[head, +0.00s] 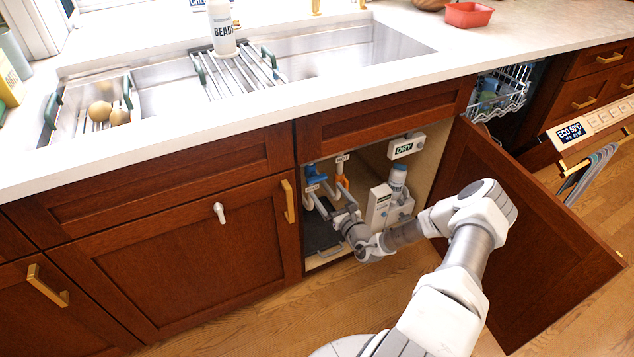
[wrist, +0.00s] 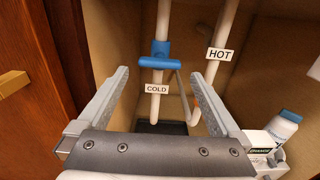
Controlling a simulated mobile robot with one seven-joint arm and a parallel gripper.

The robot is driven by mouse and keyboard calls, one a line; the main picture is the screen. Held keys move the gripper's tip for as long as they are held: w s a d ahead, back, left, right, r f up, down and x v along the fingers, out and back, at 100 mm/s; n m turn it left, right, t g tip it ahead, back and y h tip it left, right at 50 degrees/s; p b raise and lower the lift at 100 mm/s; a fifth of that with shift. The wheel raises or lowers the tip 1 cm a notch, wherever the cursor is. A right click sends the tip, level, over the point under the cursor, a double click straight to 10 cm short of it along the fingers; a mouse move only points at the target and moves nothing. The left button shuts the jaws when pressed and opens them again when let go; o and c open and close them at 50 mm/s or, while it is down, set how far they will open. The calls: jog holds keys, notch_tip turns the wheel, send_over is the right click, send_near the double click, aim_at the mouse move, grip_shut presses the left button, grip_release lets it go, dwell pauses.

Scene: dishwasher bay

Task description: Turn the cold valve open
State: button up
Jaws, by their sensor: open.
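The cold valve has a blue handle (wrist: 160,63) on a pale vertical pipe, above a "COLD" label (wrist: 157,89) in the wrist view. The handle lies crosswise to the pipe. In the head view the blue cold valve (head: 314,176) is inside the open sink cabinet, at its left side. My gripper (wrist: 160,78) is open and empty. Its fingers frame the cold pipe from left and right in the wrist view, apart from the handle. In the head view my gripper (head: 345,217) is in the cabinet opening, lower than the handle.
A pipe labelled "HOT" (wrist: 219,54) stands right of the cold one; an orange handle (head: 343,181) shows in the head view. A "DRY" box (head: 406,146) and a white unit (head: 379,205) are further right. The open cabinet door (head: 530,230) stands right of my arm.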

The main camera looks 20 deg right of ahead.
aim_at(318, 181)
jog(key=w+b, duration=0.1)
jog(key=w, duration=0.2)
jog(key=w+b, duration=0.1)
jog(key=w, duration=0.2)
jog(key=shift+w+a+f, duration=0.15)
jog(key=shift+w, duration=0.9)
jog(key=shift+c, duration=0.2)
jog(key=c, duration=1)
